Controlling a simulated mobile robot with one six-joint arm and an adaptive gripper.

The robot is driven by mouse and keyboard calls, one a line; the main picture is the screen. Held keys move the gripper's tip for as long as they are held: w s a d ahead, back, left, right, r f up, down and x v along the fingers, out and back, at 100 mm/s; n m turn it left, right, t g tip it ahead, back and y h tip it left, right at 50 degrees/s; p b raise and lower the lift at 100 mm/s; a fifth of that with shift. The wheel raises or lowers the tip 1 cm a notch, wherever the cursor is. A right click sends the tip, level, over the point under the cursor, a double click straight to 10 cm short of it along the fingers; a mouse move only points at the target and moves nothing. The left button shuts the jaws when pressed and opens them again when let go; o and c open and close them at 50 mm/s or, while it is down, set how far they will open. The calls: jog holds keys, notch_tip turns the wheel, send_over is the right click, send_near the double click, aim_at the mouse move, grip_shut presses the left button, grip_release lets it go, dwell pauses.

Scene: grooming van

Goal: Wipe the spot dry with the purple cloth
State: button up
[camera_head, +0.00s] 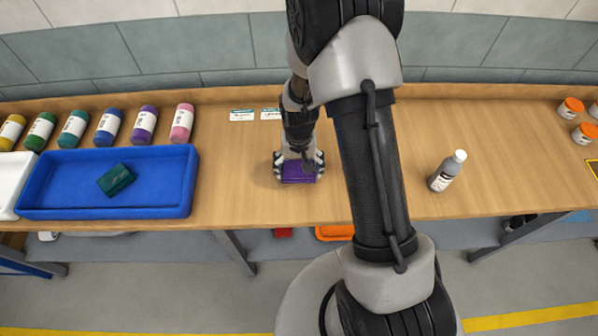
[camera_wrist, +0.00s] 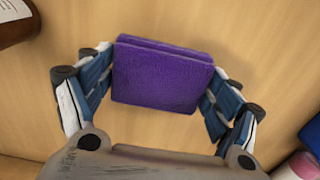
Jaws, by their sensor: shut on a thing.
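The purple cloth (camera_head: 298,174) is a thick folded block at the middle of the wooden table. My gripper (camera_head: 298,165) is shut on it, with a finger on each side. In the wrist view the cloth (camera_wrist: 162,77) sits between the two fingers of my gripper (camera_wrist: 160,88), and bare wood shows around it. I cannot tell whether the cloth touches the table or is just above it. No spot shows clearly; the cloth and my arm hide part of the table.
A blue tray (camera_head: 107,211) at left holds a dark green cloth (camera_head: 116,180). A grey bottle (camera_head: 447,172) stands right of my arm, with orange-lidded jars (camera_head: 570,108) farther right. Two labels (camera_head: 242,115) lie at the back. The table between tray and cloth is clear.

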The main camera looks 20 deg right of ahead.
aim_at(299, 169)
jog(key=shift+s+a+r, duration=0.1)
jog(key=shift+a+r, duration=0.05)
jog(key=shift+r, duration=0.4)
jog(key=shift+r+p, duration=1.7)
jog(key=shift+r, duration=0.5)
